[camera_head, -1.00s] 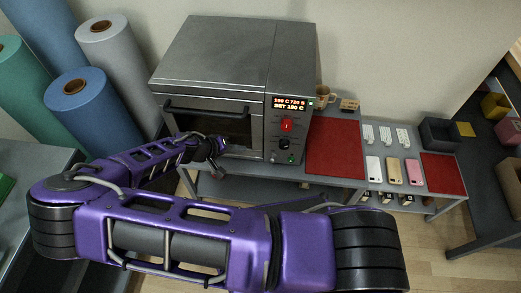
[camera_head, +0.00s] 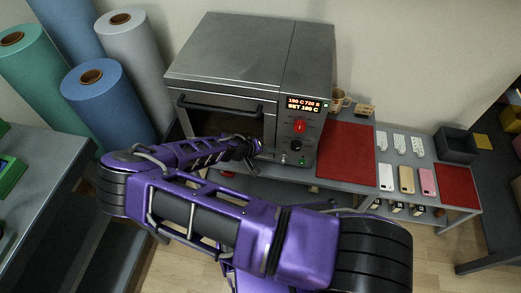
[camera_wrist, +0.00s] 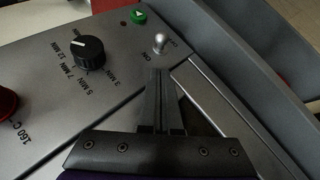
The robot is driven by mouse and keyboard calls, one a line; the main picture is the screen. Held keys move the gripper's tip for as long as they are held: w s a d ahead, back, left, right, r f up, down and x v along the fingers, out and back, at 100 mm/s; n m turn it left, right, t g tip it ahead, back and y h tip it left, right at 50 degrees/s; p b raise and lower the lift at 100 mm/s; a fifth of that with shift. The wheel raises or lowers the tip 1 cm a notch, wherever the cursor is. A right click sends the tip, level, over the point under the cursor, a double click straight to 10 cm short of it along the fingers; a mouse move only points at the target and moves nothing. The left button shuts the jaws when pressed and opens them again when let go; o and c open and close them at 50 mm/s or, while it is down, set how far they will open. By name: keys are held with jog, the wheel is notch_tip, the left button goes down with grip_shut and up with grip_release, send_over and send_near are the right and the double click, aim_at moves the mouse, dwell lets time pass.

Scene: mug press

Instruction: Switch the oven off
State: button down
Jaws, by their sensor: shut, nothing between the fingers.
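The grey oven (camera_head: 235,55) stands on the bench with its door shut. Its display (camera_head: 303,104) is lit and shows 190 C and a set value. A small metal toggle switch (camera_wrist: 160,42) sits low on the control panel, between small labels; which way it leans is hard to tell. My gripper (camera_wrist: 158,76) is shut and empty, its fingertips just short of the toggle in the wrist view. In the head view my gripper (camera_head: 262,148) is by the panel's lower left edge.
A black timer knob (camera_wrist: 87,52) and a green button (camera_wrist: 138,15) sit near the toggle. A red knob (camera_head: 299,127) is higher on the panel. A red mat (camera_head: 345,152) and phones lie right of the oven. Fabric rolls (camera_head: 105,98) stand left.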

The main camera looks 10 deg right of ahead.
aim_at(283, 160)
jog(key=shift+s+d+f, duration=0.8)
jog(key=shift+d+f, duration=0.1)
jog(key=shift+f, duration=0.15)
